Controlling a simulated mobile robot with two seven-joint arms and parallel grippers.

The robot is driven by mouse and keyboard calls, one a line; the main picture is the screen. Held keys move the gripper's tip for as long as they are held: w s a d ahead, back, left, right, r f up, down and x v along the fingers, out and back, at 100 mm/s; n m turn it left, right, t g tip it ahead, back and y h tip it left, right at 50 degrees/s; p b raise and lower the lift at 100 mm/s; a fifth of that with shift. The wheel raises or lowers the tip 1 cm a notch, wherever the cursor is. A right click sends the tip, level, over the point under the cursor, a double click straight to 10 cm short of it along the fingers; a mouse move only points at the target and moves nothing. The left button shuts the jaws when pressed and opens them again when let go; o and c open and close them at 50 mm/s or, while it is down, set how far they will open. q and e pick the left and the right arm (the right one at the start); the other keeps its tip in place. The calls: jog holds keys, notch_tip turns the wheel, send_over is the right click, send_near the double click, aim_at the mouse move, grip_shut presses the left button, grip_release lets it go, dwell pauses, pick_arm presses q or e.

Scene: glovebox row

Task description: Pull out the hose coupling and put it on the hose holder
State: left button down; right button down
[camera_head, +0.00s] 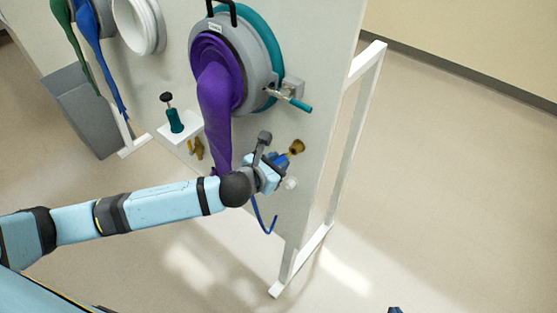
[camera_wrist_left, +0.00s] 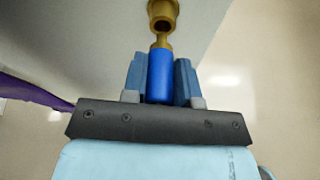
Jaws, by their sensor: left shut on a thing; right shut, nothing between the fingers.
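The hose coupling (camera_wrist_left: 159,78) is a blue cylinder with a brass nose, held between the fingers of my left gripper (camera_wrist_left: 160,80). In the head view my left gripper (camera_head: 280,161) is at the panel's lower right, just beside a brass port (camera_head: 296,146). In the left wrist view the port (camera_wrist_left: 163,12) is straight ahead with a dark opening showing, and the nose is right at its mouth; I cannot tell if they touch. A blue hose (camera_head: 264,217) hangs below. A small whitish peg (camera_head: 290,183), possibly the hose holder, sits under the port. My right gripper (camera_head: 395,310) barely shows at the bottom edge.
A purple glove (camera_head: 215,110) hangs from the round port close to my left wrist. A teal-handled latch (camera_head: 295,101) sticks out above. The floor right of the white frame (camera_head: 358,130) is clear.

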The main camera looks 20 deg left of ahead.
pick_arm(q)
jog(key=shift+s, duration=0.1)
pick_arm(e)
jog(key=shift+r, duration=0.1)
